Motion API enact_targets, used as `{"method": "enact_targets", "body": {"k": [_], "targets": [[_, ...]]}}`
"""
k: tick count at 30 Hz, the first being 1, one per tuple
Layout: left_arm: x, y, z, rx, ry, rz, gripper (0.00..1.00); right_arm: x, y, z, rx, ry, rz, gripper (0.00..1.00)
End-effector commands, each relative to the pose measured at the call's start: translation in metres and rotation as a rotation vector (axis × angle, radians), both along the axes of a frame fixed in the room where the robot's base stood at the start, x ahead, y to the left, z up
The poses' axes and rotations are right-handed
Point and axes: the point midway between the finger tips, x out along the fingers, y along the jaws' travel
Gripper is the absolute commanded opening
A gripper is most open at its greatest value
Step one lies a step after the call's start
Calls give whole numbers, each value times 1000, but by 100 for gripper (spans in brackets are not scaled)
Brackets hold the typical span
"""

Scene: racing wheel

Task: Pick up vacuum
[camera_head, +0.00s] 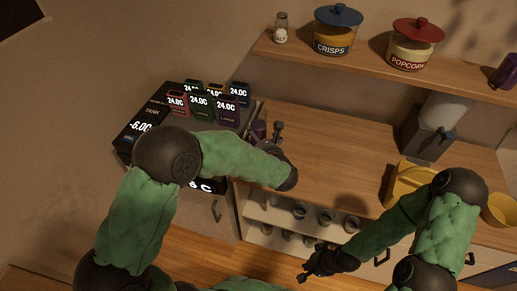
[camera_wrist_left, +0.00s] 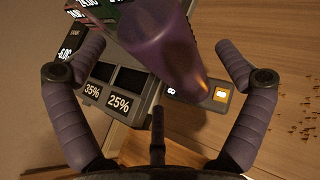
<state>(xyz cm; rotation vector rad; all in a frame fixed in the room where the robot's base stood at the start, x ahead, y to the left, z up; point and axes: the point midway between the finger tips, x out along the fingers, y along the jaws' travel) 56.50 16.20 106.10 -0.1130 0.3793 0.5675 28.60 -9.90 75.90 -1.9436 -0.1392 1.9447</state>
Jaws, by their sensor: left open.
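A purple, rounded body that looks like the vacuum (camera_wrist_left: 165,45) lies between the fingers of my open left gripper (camera_wrist_left: 160,60) in the left wrist view. Gaps show on both sides, so the fingers are not closed on it. In the head view my left gripper (camera_head: 267,122) is at the left end of the wooden counter, with the purple vacuum (camera_head: 259,129) partly hidden there. My right gripper (camera_head: 311,267) hangs low in front of the shelves; its jaw opening is too dark to tell.
A dark unit with lit displays (camera_head: 143,118) stands left of the wooden counter (camera_head: 320,150). Small crumbs (camera_wrist_left: 303,115) lie on the wood. A yellow container (camera_head: 398,185) and a dark dispenser (camera_head: 425,140) stand right. Jars (camera_head: 338,32) sit on the upper shelf.

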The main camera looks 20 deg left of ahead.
Motion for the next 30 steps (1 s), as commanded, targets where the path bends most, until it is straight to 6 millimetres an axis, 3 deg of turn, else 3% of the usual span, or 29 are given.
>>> {"method": "enact_targets", "body": {"k": [7, 17, 23, 30], "targets": [[26, 18, -13, 0, 2, 3, 100, 0, 0, -5, 0, 0, 0, 0], [30, 21, -14, 1, 2, 1, 100, 0, 0, -5, 0, 0, 0, 0], [30, 21, -14, 0, 1, 1, 44, 0, 0, -5, 0, 0, 0, 0], [31, 21, -12, -1, -3, 2, 42, 0, 0, -5, 0, 0, 0, 0]]}}
